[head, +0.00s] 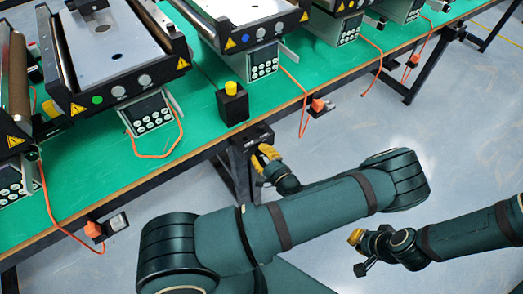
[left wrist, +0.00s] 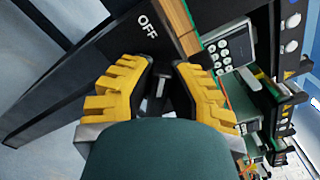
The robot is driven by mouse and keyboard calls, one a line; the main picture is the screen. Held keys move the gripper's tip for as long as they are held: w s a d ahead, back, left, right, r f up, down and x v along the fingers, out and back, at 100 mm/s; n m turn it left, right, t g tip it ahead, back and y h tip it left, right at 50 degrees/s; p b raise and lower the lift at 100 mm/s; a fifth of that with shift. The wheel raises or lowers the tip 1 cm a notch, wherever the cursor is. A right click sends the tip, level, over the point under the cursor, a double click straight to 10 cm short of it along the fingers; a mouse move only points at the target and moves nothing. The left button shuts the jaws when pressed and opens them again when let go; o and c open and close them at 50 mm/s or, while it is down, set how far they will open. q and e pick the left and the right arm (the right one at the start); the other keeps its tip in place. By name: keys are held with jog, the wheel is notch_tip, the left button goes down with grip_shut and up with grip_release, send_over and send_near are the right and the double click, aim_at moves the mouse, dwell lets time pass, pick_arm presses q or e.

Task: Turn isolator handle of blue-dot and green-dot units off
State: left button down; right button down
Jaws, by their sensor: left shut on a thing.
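The green-dot unit (head: 110,45) is a conveyor at the left of the bench, with a green dot on its front. The blue-dot unit (head: 225,30) is to its right, with a small blue dot. My left gripper (head: 265,157) is at a black box (head: 252,136) on the bench's front edge, between these units. In the left wrist view, its yellow fingers (left wrist: 162,85) are shut on a dark handle (left wrist: 158,88), mostly hidden by them. A panel marked OFF (left wrist: 148,27) is just beyond. My right gripper (head: 358,252) is over the floor, small, its finger state unclear.
A black box with a yellow button (head: 231,103) stands on the green bench (head: 190,160). Keypad boxes (head: 152,120) sit under the units. The floor at right is clear.

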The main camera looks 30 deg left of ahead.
pick_arm(q)
jog(key=n, duration=0.3)
jog(key=shift+s+a+f+n+p, duration=0.1)
jog(key=shift+f+n+p, duration=0.05)
jog(key=shift+n+p, duration=0.25)
jog(key=shift+f+n+p, duration=0.15)
jog(key=shift+n, duration=0.8)
jog(key=shift+f+n+p, duration=0.1)
jog(key=shift+n+p, duration=0.05)
jog(key=shift+n, duration=1.1)
jog(key=c, duration=0.9)
grip_release()
jog(key=shift+f, duration=0.1)
jog(key=v, duration=1.2)
